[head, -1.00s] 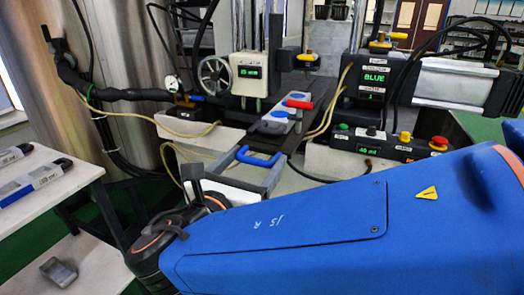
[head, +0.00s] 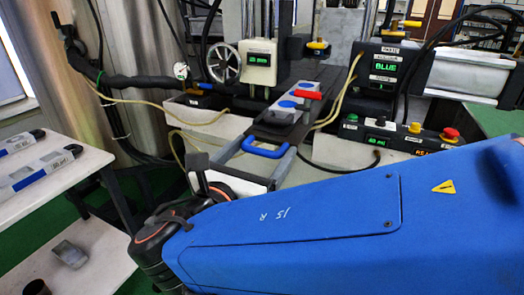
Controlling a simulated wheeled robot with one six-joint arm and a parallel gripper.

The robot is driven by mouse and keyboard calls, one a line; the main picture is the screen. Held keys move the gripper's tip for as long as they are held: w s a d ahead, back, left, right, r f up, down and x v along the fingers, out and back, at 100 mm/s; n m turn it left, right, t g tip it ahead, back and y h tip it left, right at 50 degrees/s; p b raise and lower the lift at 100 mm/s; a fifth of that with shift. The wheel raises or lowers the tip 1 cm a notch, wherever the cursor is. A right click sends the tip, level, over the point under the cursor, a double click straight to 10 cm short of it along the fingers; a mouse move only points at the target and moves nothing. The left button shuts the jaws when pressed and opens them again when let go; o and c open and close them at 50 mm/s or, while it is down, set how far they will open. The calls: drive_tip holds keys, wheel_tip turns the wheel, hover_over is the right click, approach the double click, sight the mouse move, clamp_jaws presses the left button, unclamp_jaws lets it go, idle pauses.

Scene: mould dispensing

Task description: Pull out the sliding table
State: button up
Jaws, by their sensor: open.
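The sliding table (head: 262,133) is a dark plate on a pale frame in the middle of the head view. It runs back under the press column. Its blue loop handle (head: 268,151) is at the near end. A grey mould with blue round parts and a red lever (head: 308,95) sits on the table. My gripper (head: 203,173) is partly seen at the end of my blue arm, left of and nearer than the handle, with an apparent gap between them. It is open; one upright dark finger shows, and my arm hides much of the rest.
A press with a handwheel (head: 223,62) and green display stands behind. A dispenser marked BLUE (head: 385,67) and a button box (head: 400,138) are to the right. A white shelf (head: 62,180) with moulds is at left. Hoses hang around the table.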

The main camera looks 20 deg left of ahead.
drive_tip(key=s, duration=1.7)
drive_tip(key=shift+s+a, duration=0.15)
drive_tip(key=shift+a, duration=0.15)
